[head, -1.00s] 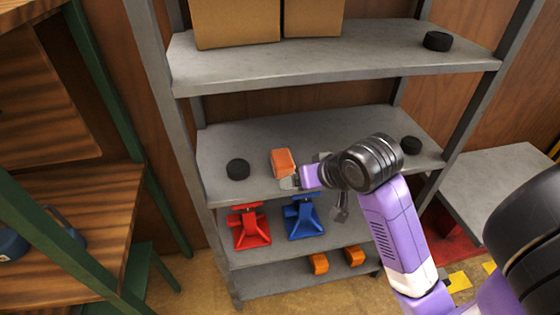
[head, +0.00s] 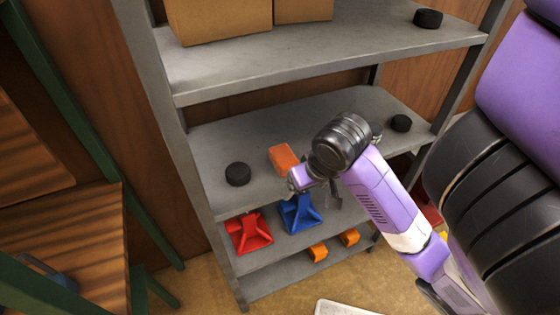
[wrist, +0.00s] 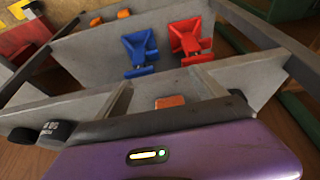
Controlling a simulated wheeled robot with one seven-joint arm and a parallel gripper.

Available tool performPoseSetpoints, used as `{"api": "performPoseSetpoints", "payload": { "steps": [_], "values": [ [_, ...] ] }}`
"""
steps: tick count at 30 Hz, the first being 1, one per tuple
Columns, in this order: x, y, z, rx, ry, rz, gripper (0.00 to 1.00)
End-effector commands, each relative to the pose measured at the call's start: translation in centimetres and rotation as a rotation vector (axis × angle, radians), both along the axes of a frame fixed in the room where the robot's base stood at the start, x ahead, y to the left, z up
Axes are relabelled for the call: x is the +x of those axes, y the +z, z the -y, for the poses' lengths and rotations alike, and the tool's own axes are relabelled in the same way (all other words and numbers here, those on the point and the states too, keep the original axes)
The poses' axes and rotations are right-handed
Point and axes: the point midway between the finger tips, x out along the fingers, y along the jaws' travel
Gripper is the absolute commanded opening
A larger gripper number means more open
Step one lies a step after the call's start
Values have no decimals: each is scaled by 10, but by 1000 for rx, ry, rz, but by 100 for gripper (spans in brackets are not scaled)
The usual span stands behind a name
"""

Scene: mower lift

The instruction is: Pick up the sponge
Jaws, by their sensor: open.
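The sponge (head: 284,157) is an orange block lying on the grey middle shelf (head: 215,140). In the wrist view the sponge (wrist: 170,102) shows as a small orange patch just beyond the dark edge of my gripper's body. My gripper (head: 294,184) is open and empty, at the shelf's front edge, just in front of the sponge and slightly to its right. Whether the fingers touch the sponge is hard to tell.
A black puck (head: 238,174) lies left of the sponge and another (head: 401,123) at the shelf's right. Cardboard boxes (head: 215,20) stand on the upper shelf. A red jack (head: 250,233), a blue jack (head: 300,215) and orange blocks (head: 317,252) sit lower down.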

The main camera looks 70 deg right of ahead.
Motion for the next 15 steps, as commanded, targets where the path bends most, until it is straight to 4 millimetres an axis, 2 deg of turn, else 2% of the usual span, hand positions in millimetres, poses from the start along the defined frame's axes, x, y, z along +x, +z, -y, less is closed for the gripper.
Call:
{"api": "performPoseSetpoints", "payload": {
  "steps": [4, 15],
  "values": [
    [3, -4, 3, -1, 4, -3, 80],
    [15, 0, 13, -8, 6, 6, 80]
  ]
}}
